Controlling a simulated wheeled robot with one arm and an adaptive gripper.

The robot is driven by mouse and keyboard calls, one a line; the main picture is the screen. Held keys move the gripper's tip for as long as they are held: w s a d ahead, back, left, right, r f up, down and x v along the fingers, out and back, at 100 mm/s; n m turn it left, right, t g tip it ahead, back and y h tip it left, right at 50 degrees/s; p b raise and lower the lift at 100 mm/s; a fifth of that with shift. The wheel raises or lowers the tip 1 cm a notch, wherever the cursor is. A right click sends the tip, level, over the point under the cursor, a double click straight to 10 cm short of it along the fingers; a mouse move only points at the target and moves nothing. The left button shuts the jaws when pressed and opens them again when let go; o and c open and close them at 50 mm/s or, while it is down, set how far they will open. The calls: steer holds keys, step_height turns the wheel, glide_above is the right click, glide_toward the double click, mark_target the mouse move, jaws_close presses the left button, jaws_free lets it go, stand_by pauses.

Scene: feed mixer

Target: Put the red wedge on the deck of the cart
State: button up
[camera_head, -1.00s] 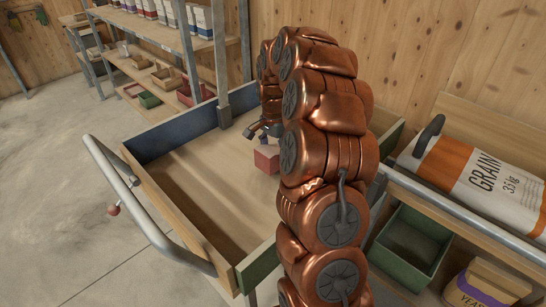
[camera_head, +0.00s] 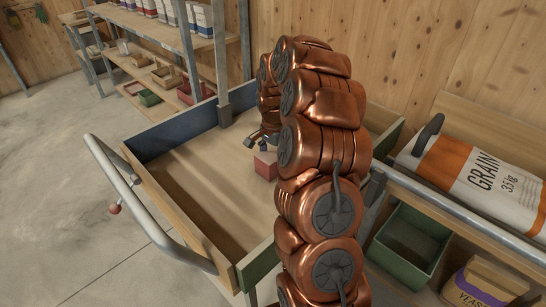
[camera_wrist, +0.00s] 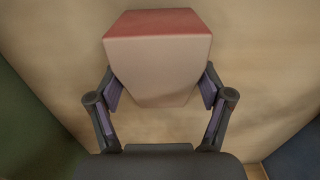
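The red wedge (camera_head: 265,163) is inside the walled cart, over its pale wooden deck (camera_head: 215,170). In the wrist view the wedge (camera_wrist: 158,62) shows a red face and a paler, beige-looking face. My gripper (camera_head: 263,142) points down, and its two fingers (camera_wrist: 160,92) lie against the wedge's sides, shut on it. The fingertips are partly hidden by the wedge. I cannot tell whether the wedge's underside touches the deck. My copper arm hides the right part of the cart.
The cart has a blue back wall (camera_head: 180,130), a green wall piece (camera_head: 258,266) and a metal handle (camera_head: 135,205) at left. Shelves (camera_head: 150,35) stand behind. The deck left of the wedge is clear.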

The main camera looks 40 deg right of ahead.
mark_target(272, 156)
steer(key=shift+o, duration=1.1)
steer(key=shift+r, duration=0.1)
step_height(272, 156, up, 12)
steer(key=b, duration=0.1)
steer(key=shift+a, duration=0.15)
steer(key=s+a+r+n, duration=0.2)
steer(key=s+a+n, duration=0.3)
steer(key=s+a, duration=0.3)
steer(key=s+a+r+n, duration=0.1)
steer(key=s+a+n, duration=0.4)
steer(key=a, duration=0.5)
steer(key=s+a+f+n, duration=0.1)
steer(key=s+a+n, duration=0.1)
steer(key=s, duration=0.5)
steer(key=s+a+f+n+g, duration=0.1)
steer(key=s+a+f+n, duration=0.1)
steer(key=s, duration=0.5)
steer(key=s+a+f+n, duration=0.1)
steer(key=s+a+n, duration=0.1)
steer(key=s, duration=0.5)
steer(key=shift+a+f+g, duration=0.25)
steer(key=shift+a+g, duration=0.15)
steer(key=shift+a, duration=0.4)
